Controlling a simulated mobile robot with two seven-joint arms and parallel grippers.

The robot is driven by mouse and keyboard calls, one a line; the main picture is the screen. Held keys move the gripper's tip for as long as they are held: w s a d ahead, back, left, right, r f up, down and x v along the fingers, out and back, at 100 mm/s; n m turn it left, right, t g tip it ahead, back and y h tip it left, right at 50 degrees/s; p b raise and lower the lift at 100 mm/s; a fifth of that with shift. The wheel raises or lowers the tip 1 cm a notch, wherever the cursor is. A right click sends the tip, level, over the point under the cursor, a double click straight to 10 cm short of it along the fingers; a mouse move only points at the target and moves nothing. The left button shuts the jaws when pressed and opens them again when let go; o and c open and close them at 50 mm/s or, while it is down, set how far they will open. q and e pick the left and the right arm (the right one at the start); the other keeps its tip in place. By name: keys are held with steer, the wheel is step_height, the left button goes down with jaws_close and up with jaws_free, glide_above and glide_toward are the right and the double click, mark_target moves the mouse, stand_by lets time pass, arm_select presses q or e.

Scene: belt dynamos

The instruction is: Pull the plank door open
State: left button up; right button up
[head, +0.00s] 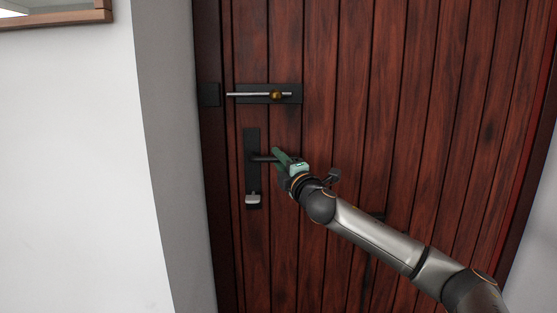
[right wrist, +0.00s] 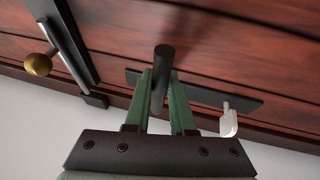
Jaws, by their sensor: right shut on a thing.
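The plank door (head: 335,220) is dark red-brown wood with vertical boards and looks closed in its frame. Its black lever handle (head: 262,158) sticks out from a tall black backplate (head: 251,140) near the left edge. My right gripper (head: 279,158), with green fingers, is shut on the lever; in the right wrist view the fingers stand on both sides of the black bar (right wrist: 164,60). Above is a slide bolt with a brass knob (head: 276,96); its silver rod (head: 240,94) ends just short of the black keeper (head: 211,94). My left gripper is not in view.
A pale grey turn knob (head: 252,199) sits low on the backplate and also shows in the right wrist view (right wrist: 229,122). A white wall (head: 75,170) and a wooden-framed picture or mirror (head: 60,17) are at the left. My right arm crosses the door's lower right.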

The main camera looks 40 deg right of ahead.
jaws_close()
stand_by(0.3)
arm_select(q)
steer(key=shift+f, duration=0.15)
arm_select(e)
steer(key=shift+f, duration=0.1)
stand_by(0.5)
